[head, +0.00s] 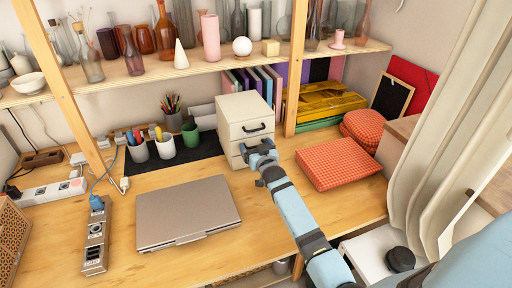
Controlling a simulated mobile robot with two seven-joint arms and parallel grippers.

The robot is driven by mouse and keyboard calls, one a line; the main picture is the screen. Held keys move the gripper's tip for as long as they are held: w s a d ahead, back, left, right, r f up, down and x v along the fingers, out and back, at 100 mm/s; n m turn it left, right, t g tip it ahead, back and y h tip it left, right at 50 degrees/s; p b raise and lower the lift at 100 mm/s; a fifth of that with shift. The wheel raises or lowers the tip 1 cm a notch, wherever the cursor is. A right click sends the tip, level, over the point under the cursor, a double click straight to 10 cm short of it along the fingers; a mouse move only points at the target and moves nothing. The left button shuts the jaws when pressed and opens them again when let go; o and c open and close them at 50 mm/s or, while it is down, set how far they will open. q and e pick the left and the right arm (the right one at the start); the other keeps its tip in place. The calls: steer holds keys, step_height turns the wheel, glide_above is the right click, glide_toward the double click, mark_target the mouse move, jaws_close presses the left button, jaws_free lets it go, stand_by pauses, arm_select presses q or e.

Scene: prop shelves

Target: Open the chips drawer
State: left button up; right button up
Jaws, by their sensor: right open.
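A small white drawer cabinet (243,108) stands on the wooden desk in the head view, below the shelf. Its upper drawer (250,130) has a black handle (255,128) and looks shut. A lower drawer (234,149) sits under it; my right gripper partly hides its front. No label telling which is the chips drawer can be read. My right gripper (256,148) is open, in front of the lower drawer, just below the upper handle. I cannot tell whether it touches the lower drawer's handle. My left gripper is out of view.
A closed laptop (187,213) lies on the desk left of my right arm. Orange checked cushions (340,165) lie to the right. Pen cups (165,146) stand left of the cabinet. Bottles and vases line the shelf (128,80) above. A pale curtain (440,130) hangs at right.

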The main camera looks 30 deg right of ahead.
steer(key=c, duration=0.9)
steer(key=p+v, duration=0.8)
steer(key=v, duration=0.7)
steer(key=shift+s+f, duration=0.15)
steer(key=shift+s, duration=0.2)
steer(key=shift+c, duration=0.2)
steer(key=o, duration=0.9)
steer(key=shift+s+d, duration=0.1)
steer(key=shift+s, duration=0.05)
steer(key=shift+o, duration=0.2)
